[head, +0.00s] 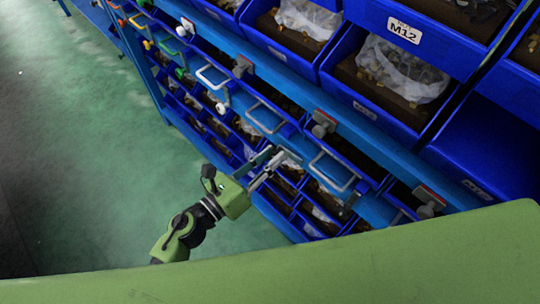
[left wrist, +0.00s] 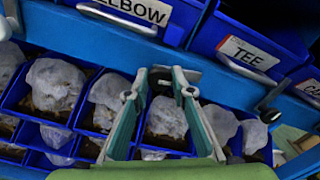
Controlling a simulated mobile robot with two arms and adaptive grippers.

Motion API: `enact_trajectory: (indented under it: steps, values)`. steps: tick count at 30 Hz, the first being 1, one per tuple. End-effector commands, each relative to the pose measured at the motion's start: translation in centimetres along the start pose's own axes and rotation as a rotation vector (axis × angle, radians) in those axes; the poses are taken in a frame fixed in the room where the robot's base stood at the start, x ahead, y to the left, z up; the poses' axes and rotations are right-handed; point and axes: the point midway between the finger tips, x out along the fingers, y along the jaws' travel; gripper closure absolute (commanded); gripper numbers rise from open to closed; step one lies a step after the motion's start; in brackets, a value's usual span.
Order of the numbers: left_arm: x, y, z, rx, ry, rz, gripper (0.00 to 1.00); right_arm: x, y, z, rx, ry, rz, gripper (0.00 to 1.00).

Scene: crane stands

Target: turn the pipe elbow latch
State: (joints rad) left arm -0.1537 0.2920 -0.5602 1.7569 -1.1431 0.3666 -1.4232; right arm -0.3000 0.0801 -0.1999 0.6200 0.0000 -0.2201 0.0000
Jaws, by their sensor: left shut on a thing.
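My left gripper (head: 274,163) reaches in from the left, its fingers against the blue rack front. In the left wrist view my left gripper (left wrist: 161,94) has a finger on each side of the grey pipe elbow latch (left wrist: 176,73) and is shut on it. The latch also shows as a pale piece at the fingertips in the head view (head: 291,156). The fingers hide part of it. The elbow drawer (left wrist: 170,20), with a white label ending in "ELBOW", is above and left of the latch. My right gripper is not in view.
Other grey latches (head: 323,123) and pale U-shaped handles (head: 333,172) line the rack close by. A drawer labelled "TEE" (left wrist: 247,53) is to the right. Blue bins with bagged parts (left wrist: 55,87) lie below. Green floor (head: 90,150) is clear at left.

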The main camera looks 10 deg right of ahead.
Motion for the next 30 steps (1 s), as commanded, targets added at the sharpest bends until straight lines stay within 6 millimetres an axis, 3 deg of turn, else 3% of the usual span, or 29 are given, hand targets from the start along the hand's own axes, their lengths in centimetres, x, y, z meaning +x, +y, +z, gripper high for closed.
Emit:
enact_trajectory:
  steps: [30]
  values:
    - [0.0,0.1,0.2,-0.955,-0.001,0.001,0.99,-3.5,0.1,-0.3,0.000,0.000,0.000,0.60]
